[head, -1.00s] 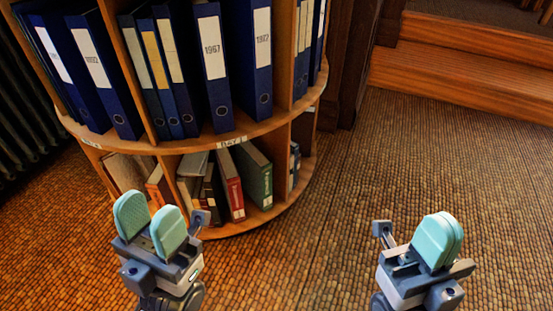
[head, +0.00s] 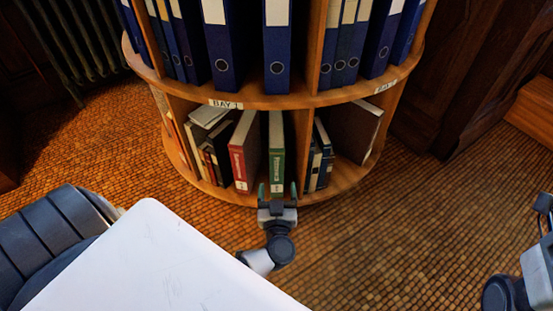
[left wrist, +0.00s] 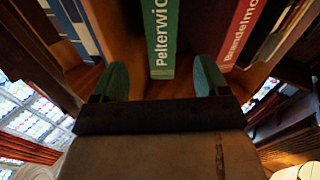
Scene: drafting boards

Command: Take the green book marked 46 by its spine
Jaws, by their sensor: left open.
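The green book (head: 276,150) stands upright on the lower shelf, its spine with white lettering facing out. In the left wrist view, the green book (left wrist: 162,35) reads "Pelterwic", cut off at the top; I cannot read a 46. My left gripper (head: 277,190) is open in front of the spine's lower end. In the left wrist view, the left gripper (left wrist: 161,70) has one finger on each side of the spine's line, with gaps. I cannot tell whether the fingertips reach past the spine's face. My right gripper is only partly in view at the right edge, its fingers not clear.
A red book (head: 243,152) leans just left of the green one. A wooden divider (head: 302,145) stands to its right, with dark books (head: 318,160) beyond. The upper shelf (head: 270,101) overhangs, carrying blue binders (head: 276,60). The carpet (head: 400,230) in front is clear.

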